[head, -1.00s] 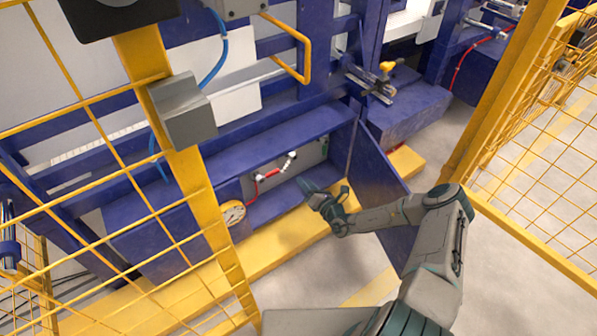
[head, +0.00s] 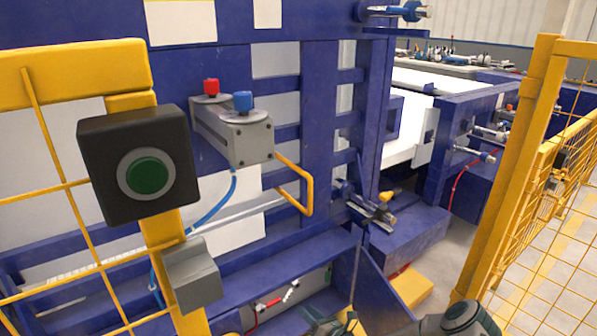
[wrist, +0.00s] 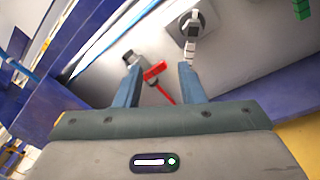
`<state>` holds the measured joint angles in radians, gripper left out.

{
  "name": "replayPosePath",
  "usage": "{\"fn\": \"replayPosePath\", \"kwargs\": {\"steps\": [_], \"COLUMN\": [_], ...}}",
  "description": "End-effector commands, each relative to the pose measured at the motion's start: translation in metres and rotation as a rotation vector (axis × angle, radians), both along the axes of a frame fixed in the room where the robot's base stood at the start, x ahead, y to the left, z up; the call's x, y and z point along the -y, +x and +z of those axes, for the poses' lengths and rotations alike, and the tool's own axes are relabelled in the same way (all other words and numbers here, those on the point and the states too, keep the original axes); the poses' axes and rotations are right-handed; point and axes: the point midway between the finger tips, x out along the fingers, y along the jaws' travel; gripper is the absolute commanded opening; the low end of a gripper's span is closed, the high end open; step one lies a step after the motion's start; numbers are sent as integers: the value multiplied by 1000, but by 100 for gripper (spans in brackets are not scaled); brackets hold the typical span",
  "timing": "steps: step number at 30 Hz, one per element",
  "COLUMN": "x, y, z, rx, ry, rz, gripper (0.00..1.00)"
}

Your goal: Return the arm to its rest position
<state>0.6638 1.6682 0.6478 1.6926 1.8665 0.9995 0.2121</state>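My gripper (wrist: 160,82) is open in the wrist view, with two blue-grey fingers apart. Between and beyond the fingers are a red connector (wrist: 155,70) with a red hose and a chain of white segments (wrist: 188,50) hanging from a grey round fitting. I cannot tell the exact gap to them; nothing is held. In the head view my gripper (head: 335,322) shows only in part at the bottom edge, in front of the blue machine's lower recess. My arm's elbow (head: 463,316) also shows there; the rest of the arm is cut off.
A blue machine frame (head: 320,120) fills the middle, with a yellow handle (head: 309,190). A black box with a green button (head: 146,175) is on a yellow fence post at left. Another yellow fence (head: 506,180) stands at right. A blue panel (head: 378,295) is beside my arm.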

Motion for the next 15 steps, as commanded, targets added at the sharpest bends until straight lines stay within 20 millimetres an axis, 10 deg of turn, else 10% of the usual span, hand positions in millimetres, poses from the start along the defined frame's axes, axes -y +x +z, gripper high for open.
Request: {"fn": "replayPosePath", "kwargs": {"steps": [15], "x": [-43], "y": [-65], "z": [195], "rx": [450], "ry": [-494], "rz": [630], "gripper": [35]}}
